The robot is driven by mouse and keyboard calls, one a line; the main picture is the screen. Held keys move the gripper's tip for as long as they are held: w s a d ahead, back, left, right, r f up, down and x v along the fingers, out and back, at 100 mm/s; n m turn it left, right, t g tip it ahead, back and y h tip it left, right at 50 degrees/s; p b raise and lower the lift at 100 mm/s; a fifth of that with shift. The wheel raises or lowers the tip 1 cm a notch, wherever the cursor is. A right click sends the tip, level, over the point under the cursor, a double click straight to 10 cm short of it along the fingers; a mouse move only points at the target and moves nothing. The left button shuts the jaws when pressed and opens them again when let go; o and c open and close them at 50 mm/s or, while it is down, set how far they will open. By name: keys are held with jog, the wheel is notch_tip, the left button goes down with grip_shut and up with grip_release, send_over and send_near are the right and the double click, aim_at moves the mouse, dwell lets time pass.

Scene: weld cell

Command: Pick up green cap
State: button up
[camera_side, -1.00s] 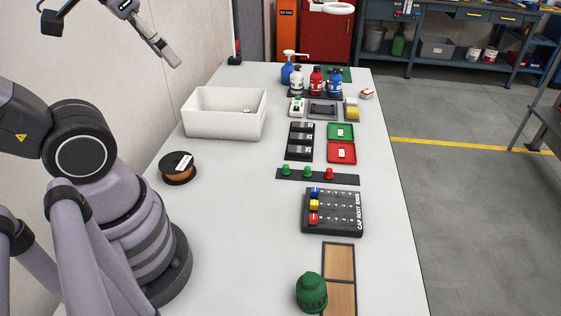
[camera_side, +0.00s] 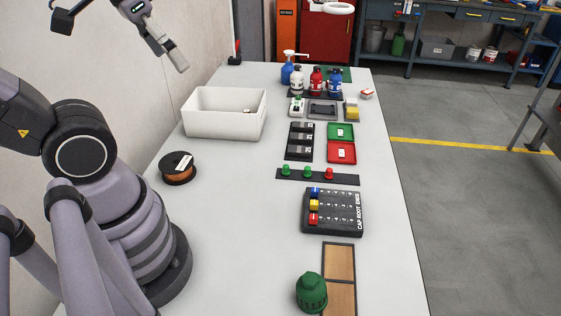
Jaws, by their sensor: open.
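A large dark green domed piece (camera_side: 311,292) with a ribbed lower part stands at the near end of the table, against the left edge of a wooden two-panel board. Two small green caps, a left one (camera_side: 286,169) and a right one (camera_side: 307,170), stand upright on a dark strip (camera_side: 346,177) beside a red one. I cannot tell which of these green pieces is the task's cap. My gripper (camera_side: 180,66) is high at the upper left, above and left of the white bin, open and far from every green piece. Nothing shows between its fingers.
A white bin (camera_side: 223,128) and a wire spool (camera_side: 178,168) stand on the left. A black block (camera_side: 333,213) with coloured pegs sits mid-table. The table (camera_side: 235,235) is clear left of the block.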

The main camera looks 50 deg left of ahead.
jog(key=w+d+f+n+g+h, duration=0.4)
jog(key=d+f+g+h, duration=0.2)
jog(key=d+f, duration=0.15)
jog(key=w+d+f+n+g+h, duration=0.3)
jog(key=d+f+g+h, duration=0.35)
jog(key=f, duration=0.25)
jog(key=w+d+f+n+t+h, duration=0.2)
jog(key=d+f+n+t+h, duration=0.2)
jog(key=f+n, duration=0.5)
jog(key=t, duration=0.1)
send_near(312, 291)
jog(key=shift+h, duration=0.35)
jog(key=f, duration=0.1)
jog(key=d+f, duration=0.1)
jog(key=f, duration=0.2)
jog(key=shift+w+d, duration=0.15)
jog(key=shift+w, duration=0.1)
jog(key=shift+s+d+r, duration=0.1)
jog(key=shift+d, duration=0.45)
jog(key=shift+s+d, duration=0.2)
jog(key=shift+d, duration=1.4)
jog(key=shift+s+d, duration=0.2)
jog(key=shift+d, duration=1.35)
jog(key=c, duration=1.3)
